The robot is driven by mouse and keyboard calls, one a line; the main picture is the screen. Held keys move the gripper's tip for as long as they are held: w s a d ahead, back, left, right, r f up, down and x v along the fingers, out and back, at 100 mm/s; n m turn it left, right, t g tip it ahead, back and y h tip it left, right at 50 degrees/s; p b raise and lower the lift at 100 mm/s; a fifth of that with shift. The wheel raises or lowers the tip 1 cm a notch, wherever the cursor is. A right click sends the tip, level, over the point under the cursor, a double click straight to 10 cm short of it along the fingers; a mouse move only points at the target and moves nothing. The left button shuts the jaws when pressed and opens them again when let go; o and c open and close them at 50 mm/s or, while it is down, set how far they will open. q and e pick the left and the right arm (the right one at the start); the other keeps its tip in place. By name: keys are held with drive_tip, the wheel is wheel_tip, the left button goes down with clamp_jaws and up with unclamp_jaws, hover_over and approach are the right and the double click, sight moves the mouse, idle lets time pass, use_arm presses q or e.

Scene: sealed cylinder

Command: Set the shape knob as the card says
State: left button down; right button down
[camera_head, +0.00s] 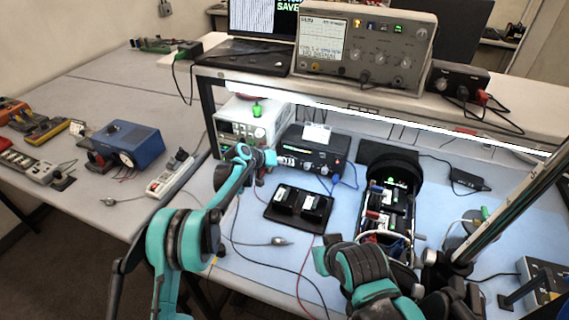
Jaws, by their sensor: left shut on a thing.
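A black instrument box (322,153) with a display and small knobs on its front stands on the blue bench mat. A small white card (317,133) stands on top of it; its print is too small to read. My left gripper (272,166) is at the left end of the box's front, shut on what seems to be the shape knob, which the gripper hides. The knob's setting cannot be seen. My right gripper (440,275) is low at the right, away from the box, dark and partly hidden; its jaws cannot be made out.
A beige power supply (245,125) stands left of the box. A black tray (299,209) with two dark blocks lies in front. An open black cylinder assembly (388,210) is to the right. An oscilloscope (365,48) sits on the shelf above. Cables cross the mat.

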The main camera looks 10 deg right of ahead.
use_arm(q)
drive_tip(key=y, duration=0.1)
drive_tip(key=m+t+y, duration=0.1)
drive_tip(key=m+y, duration=0.1)
drive_tip(key=shift+s+d+r+t, duration=0.2)
drive_tip(key=shift+s+d+t, duration=0.05)
drive_tip(key=shift+d+t, duration=0.1)
drive_tip(key=shift+s+d+f+m+t+y, duration=0.15)
drive_tip(key=shift+m+t+y, duration=0.25)
drive_tip(key=shift+y, duration=0.2)
drive_tip(key=shift+d+r+m+t+y, duration=0.15)
drive_tip(key=shift+m+t+y, duration=0.2)
drive_tip(key=shift+y, duration=0.25)
drive_tip(key=shift+s+d+f+m+t+y+b, duration=0.1)
drive_tip(key=shift+f+m+t+y+b, duration=0.05)
drive_tip(key=shift+m+t+y+b, duration=0.35)
drive_tip(key=shift+s+d+f+m+t+y+b, duration=0.1)
drive_tip(key=shift+m+t+y+b, duration=0.2)
drive_tip(key=shift+y, duration=0.3)
drive_tip(key=m+t+y+b, duration=0.2)
drive_tip(key=shift+s+d+f+t+b, duration=0.1)
drive_tip(key=shift+d+f+t+b, duration=0.1)
drive_tip(key=shift+t+b, duration=0.2)
drive_tip(key=shift+y, duration=0.4)
drive_tip(key=c, duration=1.3)
unclamp_jaws()
drive_tip(key=shift+c, duration=0.2)
